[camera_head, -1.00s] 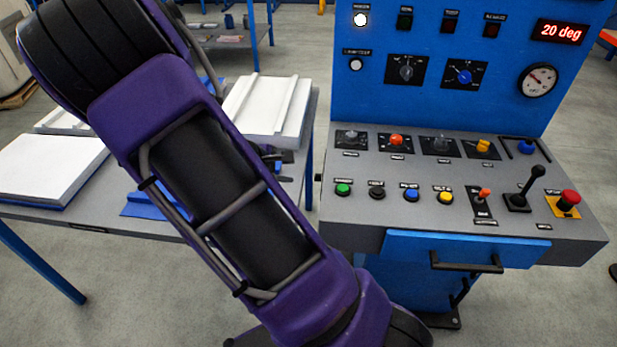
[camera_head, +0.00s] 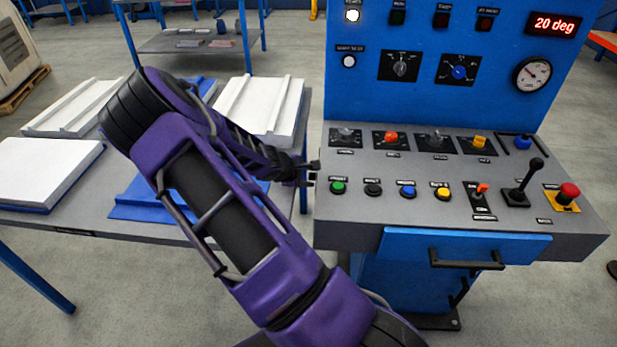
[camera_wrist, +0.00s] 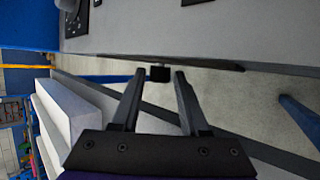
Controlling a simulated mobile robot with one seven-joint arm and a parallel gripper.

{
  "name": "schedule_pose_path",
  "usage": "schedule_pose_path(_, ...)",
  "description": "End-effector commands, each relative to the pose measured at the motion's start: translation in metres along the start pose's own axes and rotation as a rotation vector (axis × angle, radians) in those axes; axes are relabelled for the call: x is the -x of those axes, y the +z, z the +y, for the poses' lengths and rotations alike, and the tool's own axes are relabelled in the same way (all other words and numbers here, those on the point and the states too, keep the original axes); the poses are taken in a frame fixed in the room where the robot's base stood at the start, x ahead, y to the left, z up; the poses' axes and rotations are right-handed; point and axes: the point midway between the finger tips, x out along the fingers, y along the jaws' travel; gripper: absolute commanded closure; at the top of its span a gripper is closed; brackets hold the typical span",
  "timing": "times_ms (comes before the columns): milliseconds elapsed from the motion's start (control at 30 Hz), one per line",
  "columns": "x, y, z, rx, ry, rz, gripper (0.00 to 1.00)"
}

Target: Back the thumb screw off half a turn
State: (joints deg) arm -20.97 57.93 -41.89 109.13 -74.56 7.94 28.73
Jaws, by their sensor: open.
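A small dark knob, which looks like the thumb screw (camera_wrist: 160,73), sticks out from the console's side edge in the wrist view. My gripper (camera_wrist: 159,80) is open, with one fingertip to each side of the knob in the picture. I see no contact, and I cannot tell whether the tips reach past it. In the head view my gripper (camera_head: 312,174) is at the left side of the console (camera_head: 345,235). The knob cannot be made out clearly there.
The console top carries buttons, knobs, a lever (camera_head: 525,180) and a red mushroom button (camera_head: 568,192). A table (camera_head: 85,218) with white panels (camera_head: 262,108) and blue pieces stands left of the console, under my arm. A narrow gap of floor separates table and console.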

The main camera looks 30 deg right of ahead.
Motion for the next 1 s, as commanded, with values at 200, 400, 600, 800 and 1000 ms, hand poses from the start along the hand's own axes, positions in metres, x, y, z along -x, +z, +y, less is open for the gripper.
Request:
schedule_pose_path(200, -0.0009, -0.0002, 0.0005, 0.000, 0.001, 0.001, 0.56)
schedule_pose_path(400, -0.0008, -0.0002, 0.0004, 0.000, 0.000, 0.001, 0.83)
schedule_pose_path(600, -0.0007, -0.0002, 0.0004, 0.000, 0.001, 0.001, 1.00)
schedule_pose_path(800, 0.0004, 0.0002, 0.0017, 0.002, -0.004, 0.001, 1.00)
schedule_pose_path(1000, 0.0031, 0.0026, 0.0057, 0.011, -0.038, 0.001, 1.00)
